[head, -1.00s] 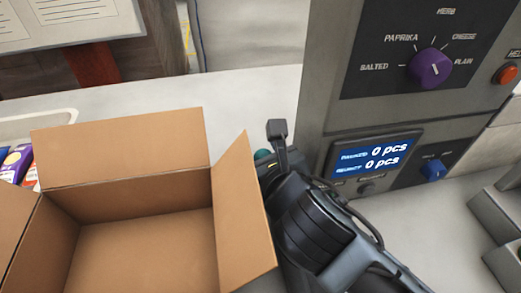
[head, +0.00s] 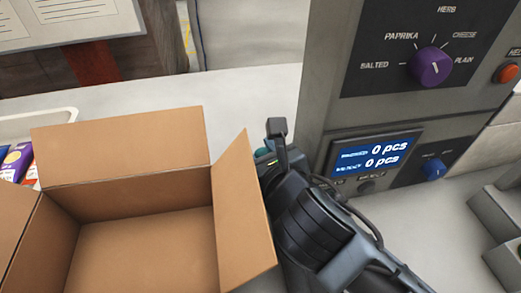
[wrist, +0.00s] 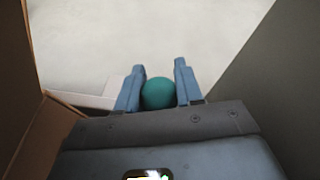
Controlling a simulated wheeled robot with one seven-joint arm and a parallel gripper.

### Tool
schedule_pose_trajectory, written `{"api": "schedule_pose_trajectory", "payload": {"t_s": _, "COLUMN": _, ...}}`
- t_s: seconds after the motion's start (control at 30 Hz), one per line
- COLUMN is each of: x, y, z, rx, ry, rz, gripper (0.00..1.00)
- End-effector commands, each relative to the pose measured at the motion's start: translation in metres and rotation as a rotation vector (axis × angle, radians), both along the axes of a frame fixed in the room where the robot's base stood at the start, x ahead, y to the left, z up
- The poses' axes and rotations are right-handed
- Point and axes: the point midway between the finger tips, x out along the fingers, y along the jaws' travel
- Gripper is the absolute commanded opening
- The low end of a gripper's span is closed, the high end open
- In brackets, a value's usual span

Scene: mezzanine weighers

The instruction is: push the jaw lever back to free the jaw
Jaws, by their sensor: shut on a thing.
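A teal ball knob (wrist: 159,93) sits between the two blue-grey fingers of my gripper (wrist: 158,84) in the wrist view. The gripper is shut on this knob. In the head view only a small teal patch (head: 262,152) of it shows, left of my dark wrist and just beyond the carton's right flap. My wrist hides the fingers there. The stem under the knob and the jaw are hidden, so I cannot tell how the lever stands.
An open, empty cardboard carton (head: 120,148) stands close on the left. The grey machine column (head: 318,112) rises close on the right, with a purple flavour dial (head: 430,67), a blue display (head: 374,154) and a blue knob (head: 432,170). The pale counter (head: 240,92) behind is clear.

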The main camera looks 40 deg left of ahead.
Motion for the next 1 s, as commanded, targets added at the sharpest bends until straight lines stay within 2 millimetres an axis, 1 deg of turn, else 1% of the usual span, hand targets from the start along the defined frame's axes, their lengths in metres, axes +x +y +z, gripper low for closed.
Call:
{"api": "schedule_pose_trajectory", "payload": {"t_s": 0.17, "x": 0.0002, "y": 0.0004, "z": 0.0017, "rx": -0.004, "ry": 0.003, "rz": 0.001, "gripper": 0.00}}
{"api": "schedule_pose_trajectory", "payload": {"t_s": 0.37, "x": 0.0024, "y": 0.0047, "z": 0.0072, "rx": -0.057, "ry": 0.046, "rz": 0.006, "gripper": 0.00}}
{"api": "schedule_pose_trajectory", "payload": {"t_s": 0.57, "x": 0.0048, "y": 0.0066, "z": 0.0054, "rx": -0.101, "ry": 0.084, "rz": 0.002, "gripper": 0.00}}
{"api": "schedule_pose_trajectory", "payload": {"t_s": 0.9, "x": 0.0053, "y": 0.0066, "z": 0.0028, "rx": -0.106, "ry": 0.091, "rz": 0.000, "gripper": 0.00}}
{"api": "schedule_pose_trajectory", "payload": {"t_s": 0.93, "x": 0.0052, "y": 0.0065, "z": 0.0029, "rx": -0.106, "ry": 0.091, "rz": 0.000, "gripper": 0.38}}
{"api": "schedule_pose_trajectory", "payload": {"t_s": 1.0, "x": 0.0053, "y": 0.0064, "z": 0.0029, "rx": -0.106, "ry": 0.091, "rz": 0.000, "gripper": 0.44}}
